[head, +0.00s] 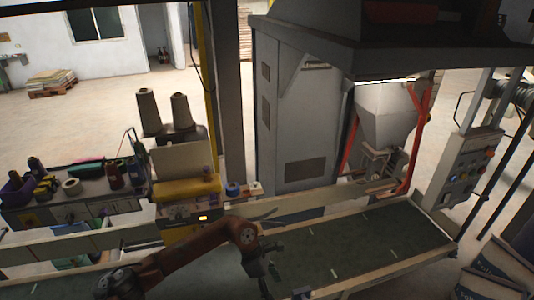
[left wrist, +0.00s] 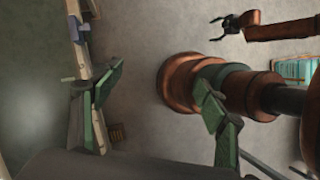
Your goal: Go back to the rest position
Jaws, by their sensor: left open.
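My left arm comes in from the lower left in the head view, and its gripper (head: 266,278) hangs over the dark green conveyor belt (head: 330,243). The right gripper does not show in the head view.
A sewing unit with thread cones (head: 180,111) stands behind the belt. A side table (head: 75,190) with spools is at the left. The filling hopper (head: 386,115) and control panel (head: 466,168) are at the right. Stacked sacks (head: 500,268) lie lower right. The belt's right part is bare.

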